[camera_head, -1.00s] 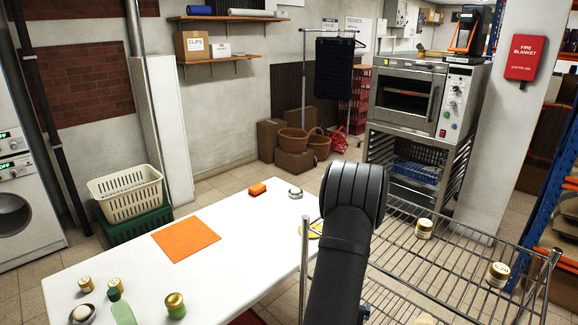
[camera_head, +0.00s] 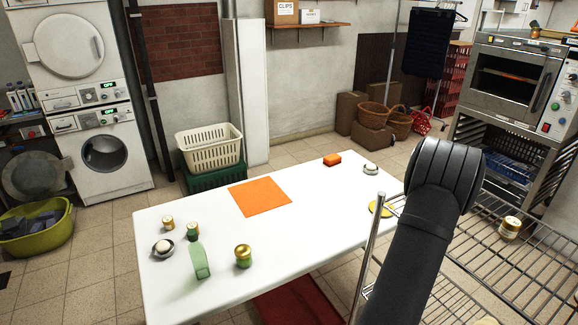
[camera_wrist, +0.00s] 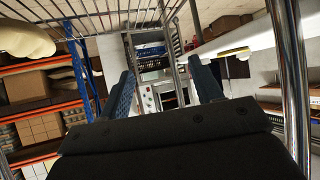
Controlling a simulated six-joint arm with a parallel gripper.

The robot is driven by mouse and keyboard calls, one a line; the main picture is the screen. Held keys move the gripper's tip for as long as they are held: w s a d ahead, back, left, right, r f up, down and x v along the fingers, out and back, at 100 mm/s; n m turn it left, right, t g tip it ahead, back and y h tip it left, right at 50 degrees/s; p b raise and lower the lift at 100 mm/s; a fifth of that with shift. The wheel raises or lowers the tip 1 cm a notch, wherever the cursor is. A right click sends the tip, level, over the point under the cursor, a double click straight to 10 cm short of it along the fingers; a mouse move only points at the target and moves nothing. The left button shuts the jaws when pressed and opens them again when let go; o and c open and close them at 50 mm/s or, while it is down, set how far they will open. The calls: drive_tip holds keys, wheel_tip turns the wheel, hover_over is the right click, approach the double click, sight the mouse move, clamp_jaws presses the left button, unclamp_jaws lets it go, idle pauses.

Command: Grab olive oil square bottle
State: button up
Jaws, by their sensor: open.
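A pale green square bottle (camera_head: 201,262), which looks like the olive oil bottle, stands on the left part of the white table (camera_head: 318,235) in the head view. A darker green part shows at its top, close in front of a gold-lidded jar (camera_head: 193,225). My gripper (camera_wrist: 166,82) shows in the wrist view, with its two dark fingers spread apart and nothing between them. It points toward the shelving and oven side, and the bottle is not in the wrist view. In the head view my arm hides part of the wire rack, and the fingers do not show.
Near the bottle are a small bowl with a white round thing (camera_head: 163,248), a gold-lidded jar (camera_head: 168,222) and a green-and-gold jar (camera_head: 243,256). An orange mat (camera_head: 259,196) lies mid-table. A wire rack (camera_head: 520,255) with a chrome post (camera_head: 368,255) stands at the table's right.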

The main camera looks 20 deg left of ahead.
drive_tip(key=w+a+g+y, duration=0.1)
drive_tip(key=a, duration=0.3)
drive_tip(key=a+g+y, duration=0.1)
drive_tip(key=a, duration=0.4)
drive_tip(key=w+a+r+g+y, duration=0.1)
drive_tip(key=a, duration=0.3)
drive_tip(key=shift+w+a+n, duration=0.15)
drive_tip(key=shift+w+n, duration=0.15)
drive_tip(key=w+a+r+n+g+y, duration=0.1)
drive_tip(key=w+a+r+n+g, duration=0.2)
drive_tip(key=a, duration=0.8)
drive_tip(key=w+a+r+n+g+y, duration=0.15)
drive_tip(key=a+r+n, duration=0.3)
drive_tip(key=a, duration=0.65)
wheel_tip(320, 180, up, 21)
drive_tip(key=n+g+h, duration=0.2)
drive_tip(key=n+g, duration=0.1)
drive_tip(key=n, duration=0.7)
hover_over(192, 232)
drive_tip(key=shift+y, duration=0.25)
drive_tip(key=f, duration=1.1)
drive_tip(key=shift+w+a+f, duration=0.2)
drive_tip(key=shift+f, duration=0.2)
drive_tip(key=shift+s+d+f, duration=0.1)
drive_tip(key=shift+s+f, duration=0.05)
drive_tip(key=shift+f, duration=1.25)
drive_tip(key=shift+s+d+f, duration=0.1)
drive_tip(key=shift+f, duration=1.25)
